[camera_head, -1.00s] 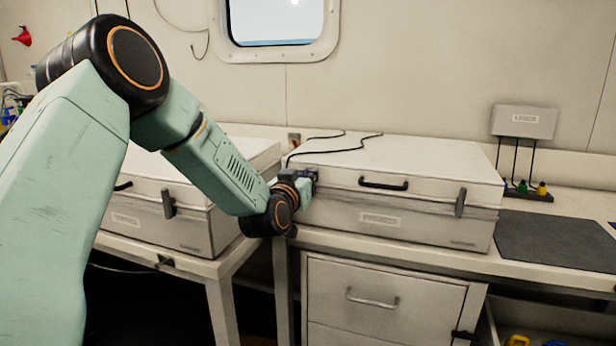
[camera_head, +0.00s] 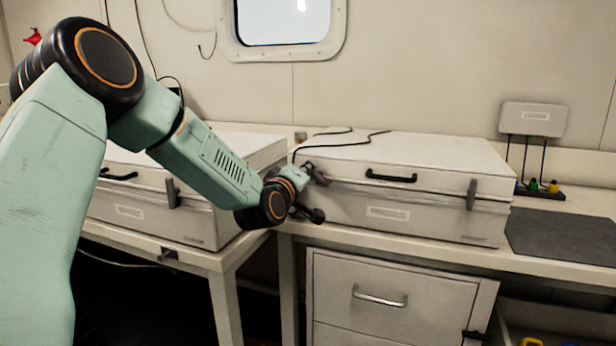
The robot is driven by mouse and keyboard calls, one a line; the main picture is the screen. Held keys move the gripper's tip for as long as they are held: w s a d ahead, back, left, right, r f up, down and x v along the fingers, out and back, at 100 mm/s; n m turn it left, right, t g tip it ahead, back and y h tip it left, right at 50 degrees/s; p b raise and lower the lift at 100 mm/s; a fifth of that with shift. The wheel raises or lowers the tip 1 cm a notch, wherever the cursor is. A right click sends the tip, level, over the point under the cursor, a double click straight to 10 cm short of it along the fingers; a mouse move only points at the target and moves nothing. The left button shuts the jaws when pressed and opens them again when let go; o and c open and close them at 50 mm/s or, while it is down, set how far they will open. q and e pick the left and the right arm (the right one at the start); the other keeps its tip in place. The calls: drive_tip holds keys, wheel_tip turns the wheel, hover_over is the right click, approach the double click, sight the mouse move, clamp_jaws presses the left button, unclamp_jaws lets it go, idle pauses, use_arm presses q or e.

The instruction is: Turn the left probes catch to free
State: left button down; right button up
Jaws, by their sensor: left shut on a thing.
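The probes case (camera_head: 350,206) is a pale closed box on the bench, with a label on its front, a black handle (camera_head: 391,178) and an upright grey catch (camera_head: 471,195) at its right. My left gripper (camera_head: 314,193) is at the left end of the case's front, at the lid seam, shut on the left catch. The gripper and wrist hide most of that catch, so its exact angle is hard to tell. My right gripper is out of view.
A second closed case (camera_head: 141,214) stands on the left table, close behind my left forearm. A drawer unit (camera_head: 390,290) is under the bench. A dark mat (camera_head: 562,237) lies clear at the right. A black cable (camera_head: 340,143) lies over the probes case lid.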

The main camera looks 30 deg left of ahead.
use_arm(q)
drive_tip(key=shift+a+f+n+b, duration=0.1)
drive_tip(key=shift+f+n+b, duration=0.1)
drive_tip(key=shift+n+b, duration=0.75)
drive_tip(key=shift+a+f+n+b, duration=0.1)
drive_tip(key=shift+f+n+b, duration=0.3)
drive_tip(key=shift+n, duration=0.9)
drive_tip(key=shift+a+f+n+b, duration=0.1)
drive_tip(key=shift+n+b, duration=0.7)
drive_tip(key=shift+n, duration=0.35)
drive_tip(key=c, duration=1.4)
unclamp_jaws()
drive_tip(key=shift+o, duration=0.2)
drive_tip(key=shift+d, duration=0.1)
drive_tip(key=shift+s, duration=0.15)
drive_tip(key=v, duration=0.7)
drive_tip(key=shift+s, duration=0.2)
